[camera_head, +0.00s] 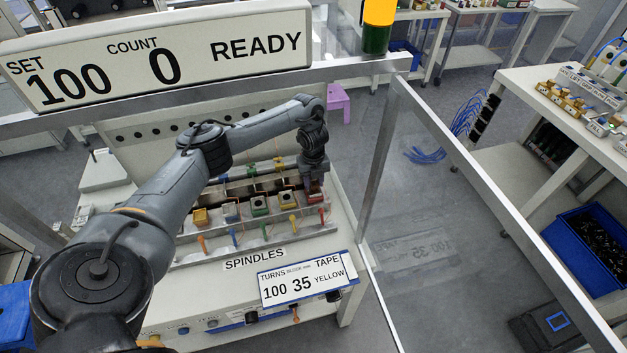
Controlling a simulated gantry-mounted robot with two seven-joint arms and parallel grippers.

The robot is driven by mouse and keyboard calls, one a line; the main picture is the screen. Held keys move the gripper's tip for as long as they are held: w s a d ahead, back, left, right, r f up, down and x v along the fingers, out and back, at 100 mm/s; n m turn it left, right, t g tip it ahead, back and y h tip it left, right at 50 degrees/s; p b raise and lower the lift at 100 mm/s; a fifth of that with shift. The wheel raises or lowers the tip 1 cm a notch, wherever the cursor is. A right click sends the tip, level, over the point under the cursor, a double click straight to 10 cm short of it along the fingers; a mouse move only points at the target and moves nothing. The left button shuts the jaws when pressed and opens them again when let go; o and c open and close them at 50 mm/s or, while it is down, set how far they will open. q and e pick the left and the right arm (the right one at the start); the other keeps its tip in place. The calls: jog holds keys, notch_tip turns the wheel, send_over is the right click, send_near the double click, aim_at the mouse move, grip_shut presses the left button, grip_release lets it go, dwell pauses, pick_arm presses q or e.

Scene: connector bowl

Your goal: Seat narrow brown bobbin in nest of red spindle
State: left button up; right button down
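The red spindle (315,196) stands at the right end of the row of spindles on the winding bench. My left gripper (314,178) points down directly above it, at or very close to its nest. My gripper and wrist cover the top of the red spindle. I cannot make out the narrow brown bobbin, and the fingers are too small and dark to tell whether they are open or shut. My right gripper is not in view.
Coloured levers line the front, including a red lever (322,216). A metal frame post (378,165) rises right of the bench.

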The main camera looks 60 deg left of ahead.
aim_at(313, 182)
pick_arm(q)
jog(key=o, duration=0.3)
jog(key=shift+r, duration=0.1)
notch_tip(313, 182, up, 6)
jog(key=p, duration=0.4)
jog(key=shift+r, duration=0.2)
jog(key=shift+r+p, duration=0.45)
jog(key=shift+r, duration=0.2)
